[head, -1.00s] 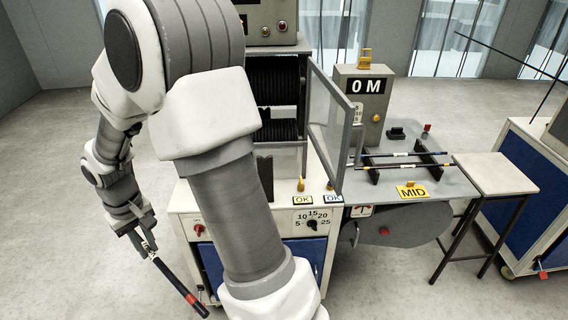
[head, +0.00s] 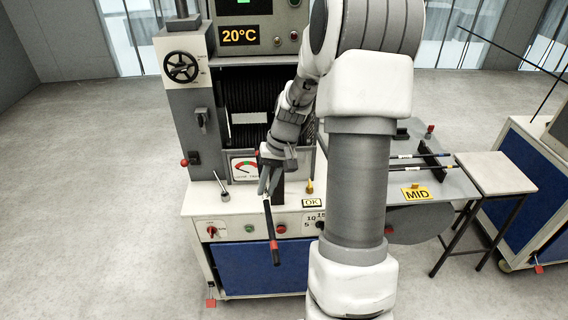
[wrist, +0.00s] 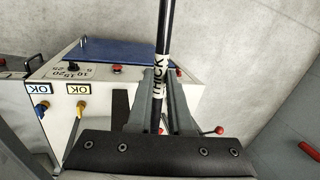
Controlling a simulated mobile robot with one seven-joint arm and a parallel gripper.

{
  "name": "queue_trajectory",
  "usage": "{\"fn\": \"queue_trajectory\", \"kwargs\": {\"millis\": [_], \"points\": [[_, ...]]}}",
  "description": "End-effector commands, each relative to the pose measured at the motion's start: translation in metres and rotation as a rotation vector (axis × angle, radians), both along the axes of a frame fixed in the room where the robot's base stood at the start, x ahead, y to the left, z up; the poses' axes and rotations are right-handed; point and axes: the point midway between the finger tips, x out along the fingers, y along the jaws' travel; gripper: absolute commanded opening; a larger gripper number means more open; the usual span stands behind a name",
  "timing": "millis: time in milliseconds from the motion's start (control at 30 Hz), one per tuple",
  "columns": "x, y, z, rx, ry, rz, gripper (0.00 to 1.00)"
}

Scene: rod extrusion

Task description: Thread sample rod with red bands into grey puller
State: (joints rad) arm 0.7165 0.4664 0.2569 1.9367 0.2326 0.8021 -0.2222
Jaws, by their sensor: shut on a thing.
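My gripper (head: 266,182) is shut on a dark rod (head: 269,222) in front of the machine. The rod hangs steeply down with a red band (head: 274,244) near its lower end. In the wrist view, the fingers (wrist: 165,98) close around the rod (wrist: 165,25) at a white label that appears to read THICK. The red band is not seen in that view. A grey machine (head: 187,95) with a handwheel, black ribbed parts and a gauge stands behind the gripper. I cannot tell for certain which part is the grey puller. The rod appears apart from the machine.
A white cabinet (head: 190,208) with knobs and a blue front (head: 260,270) stands below. Right of my arm, a grey table (head: 450,185) carries rods on a black rack and a yellow MID sign (head: 416,194). A stool (head: 495,172) stands beside it. Floor at left is clear.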

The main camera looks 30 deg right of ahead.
Motion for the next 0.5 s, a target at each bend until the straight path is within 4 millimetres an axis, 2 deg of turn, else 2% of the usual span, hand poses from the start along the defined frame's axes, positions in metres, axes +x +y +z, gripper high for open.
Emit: {"fn": "queue_trajectory", "kwargs": {"millis": [33, 100, 200, 500], "points": [[-0.003, -0.015, 0.011, 0.018, -0.012, -0.038, 0.00], [-0.005, -0.028, 0.016, 0.037, -0.030, -0.073, 0.00], [-0.007, -0.040, 0.019, 0.052, -0.046, -0.102, 0.00], [-0.007, -0.043, 0.019, 0.056, -0.053, -0.110, 0.00]]}}
